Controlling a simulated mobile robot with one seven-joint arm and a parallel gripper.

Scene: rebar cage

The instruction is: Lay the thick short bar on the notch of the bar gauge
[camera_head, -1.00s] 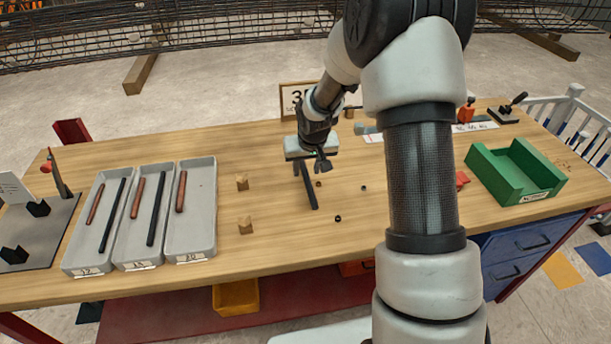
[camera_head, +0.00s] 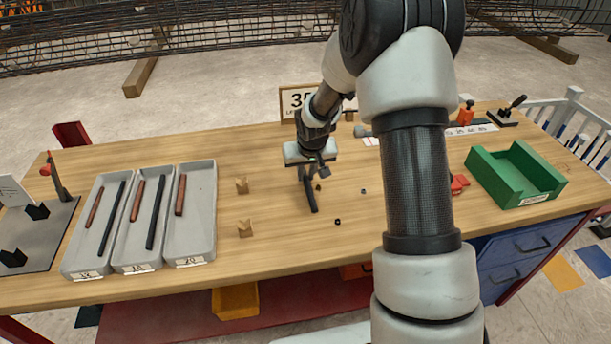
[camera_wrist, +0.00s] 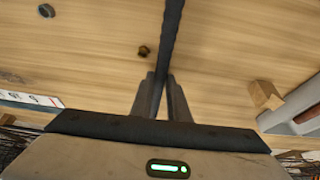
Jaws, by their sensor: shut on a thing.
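My gripper (camera_head: 316,165) is shut on a dark bar (camera_head: 309,193) over the middle of the bench. In the wrist view the bar (camera_wrist: 171,35) runs from between the fingers up to the top edge of the picture. Whether the bar touches the bench top is unclear. I cannot tell for sure which item is the bar gauge. A pale strip with printed marks (camera_head: 472,129) lies at the back right, partly hidden by my arm; a marked strip also shows at the left of the wrist view (camera_wrist: 30,100).
Grey trays (camera_head: 190,245) with red and dark bars stand on the left, beside a grey plate with black blocks (camera_head: 50,240). Two small wooden blocks (camera_head: 242,186) (camera_head: 245,229) stand left of the bar. A green bin (camera_head: 515,178) is at right. Small nuts (camera_head: 337,222) lie near the bar.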

